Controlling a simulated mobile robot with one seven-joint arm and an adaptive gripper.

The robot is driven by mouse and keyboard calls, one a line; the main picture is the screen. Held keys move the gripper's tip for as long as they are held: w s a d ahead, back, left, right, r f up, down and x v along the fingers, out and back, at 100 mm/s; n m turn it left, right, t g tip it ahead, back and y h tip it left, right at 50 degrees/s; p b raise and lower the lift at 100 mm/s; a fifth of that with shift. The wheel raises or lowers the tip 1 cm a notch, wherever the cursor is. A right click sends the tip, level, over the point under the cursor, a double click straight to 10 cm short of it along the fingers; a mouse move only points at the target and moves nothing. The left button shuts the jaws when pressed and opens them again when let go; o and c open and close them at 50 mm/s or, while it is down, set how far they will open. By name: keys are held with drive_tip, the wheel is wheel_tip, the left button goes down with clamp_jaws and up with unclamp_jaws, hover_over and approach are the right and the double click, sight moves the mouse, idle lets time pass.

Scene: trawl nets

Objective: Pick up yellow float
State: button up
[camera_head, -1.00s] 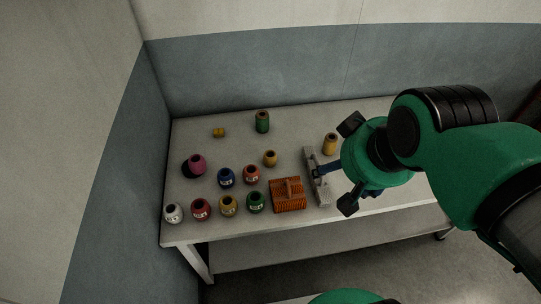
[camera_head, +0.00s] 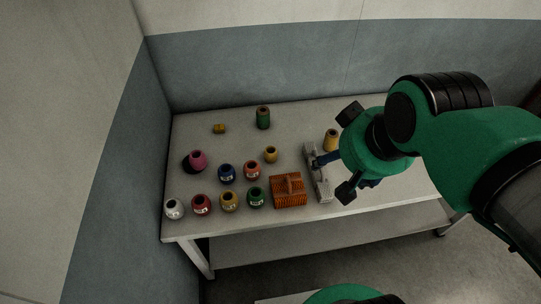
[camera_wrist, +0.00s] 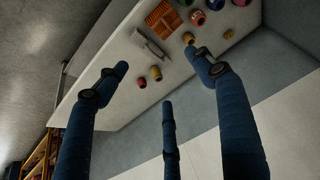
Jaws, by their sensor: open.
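Several yellow pieces stand on the table, and I cannot tell for sure which is the yellow float. In the head view, a yellow cylinder (camera_head: 331,139) stands just beside my gripper. A small yellow pot (camera_head: 270,154) stands left of it, a low yellow piece (camera_head: 219,128) sits farther back, and a labelled yellow pot (camera_head: 229,201) is in the front row. My gripper (camera_head: 338,156) is open and empty at the table's right side, fingers spread. In the wrist view its three blue fingers (camera_wrist: 162,76) reach toward the table, with a yellow piece (camera_wrist: 142,83) between them.
A grey metal piece (camera_head: 318,175) lies by my fingers, next to an orange ribbed block (camera_head: 289,190). Green (camera_head: 256,197), red (camera_head: 202,204), blue (camera_head: 226,173), white (camera_head: 174,209) and magenta (camera_head: 198,160) pots crowd the left. A green cylinder (camera_head: 263,118) stands behind. Walls close the back and left.

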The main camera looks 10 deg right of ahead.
drive_tip(key=w+a+f+m+g, duration=0.1)
drive_tip(key=w+f, duration=0.1)
drive_tip(key=w, duration=1.1)
drive_tip(key=m+g, duration=0.3)
hover_over(271, 150)
drive_tip(key=s, duration=0.1)
wheel_tip(271, 150, down, 30)
drive_tip(key=shift+a+h+b, duration=0.3)
drive_tip(key=shift+a+b, duration=0.05)
drive_tip(key=shift+b, duration=0.05)
drive_tip(key=shift+s+f, duration=0.15)
drive_tip(key=shift+w+d+f+b, duration=0.15)
drive_tip(key=shift+f+b, duration=0.1)
drive_tip(key=shift+f, duration=1.15)
drive_tip(key=shift+w+f+b, duration=0.2)
drive_tip(key=shift+f+b, duration=0.1)
drive_tip(key=shift+f, duration=1.1)
drive_tip(key=shift+w+d+f+b, duration=0.15)
drive_tip(key=shift+f+b, duration=0.1)
drive_tip(key=shift+f, duration=1.15)
drive_tip(key=shift+a, duration=0.1)
